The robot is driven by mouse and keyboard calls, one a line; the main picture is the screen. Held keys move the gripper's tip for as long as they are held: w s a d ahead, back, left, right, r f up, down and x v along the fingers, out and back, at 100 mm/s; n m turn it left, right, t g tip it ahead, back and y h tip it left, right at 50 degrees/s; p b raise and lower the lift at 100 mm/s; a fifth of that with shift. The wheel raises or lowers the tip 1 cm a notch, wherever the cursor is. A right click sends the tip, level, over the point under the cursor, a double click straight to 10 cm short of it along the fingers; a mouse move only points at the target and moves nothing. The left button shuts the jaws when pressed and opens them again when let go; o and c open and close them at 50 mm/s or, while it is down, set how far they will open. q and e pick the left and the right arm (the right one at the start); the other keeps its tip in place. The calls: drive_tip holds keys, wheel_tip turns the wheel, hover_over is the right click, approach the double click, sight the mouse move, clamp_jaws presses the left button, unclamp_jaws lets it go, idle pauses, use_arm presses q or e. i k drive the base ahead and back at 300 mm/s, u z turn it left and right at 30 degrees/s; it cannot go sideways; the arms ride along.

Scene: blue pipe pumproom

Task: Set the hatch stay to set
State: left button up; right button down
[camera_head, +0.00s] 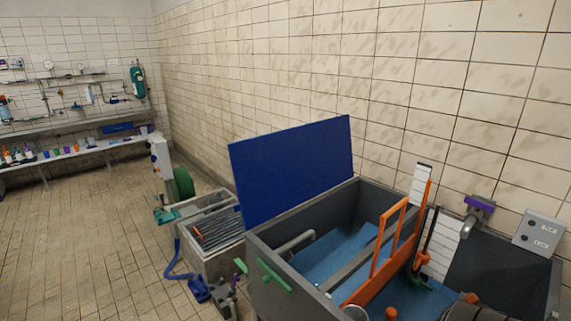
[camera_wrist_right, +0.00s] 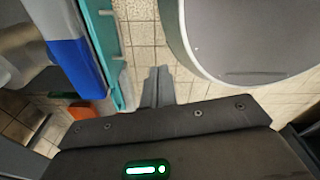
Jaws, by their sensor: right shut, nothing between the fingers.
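A dark blue hatch lid (camera_head: 292,170) stands raised at the back left of an open grey tank (camera_head: 262,262) in the head view. I cannot make out for certain which part is the hatch stay, and no set mark is readable. My right gripper (camera_wrist_right: 158,84) shows in the right wrist view, with its grey fingers together and nothing between them, above pale floor tiles. It is apart from the lid and the tank, neither of which I can identify in that view. My left gripper is not in view.
An orange frame (camera_head: 375,238) rises inside the tank. A green bar (camera_head: 273,275) is on the tank's front wall. A grey control box (camera_head: 539,232) is on the right wall. A concrete trough (camera_head: 213,259) and a blue hose (camera_head: 177,262) lie left of the tank. Open floor (camera_head: 85,240) spreads further left.

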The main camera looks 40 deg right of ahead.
sight(272, 275)
drive_tip(key=i, duration=3.45)
drive_tip(key=z, duration=3.55)
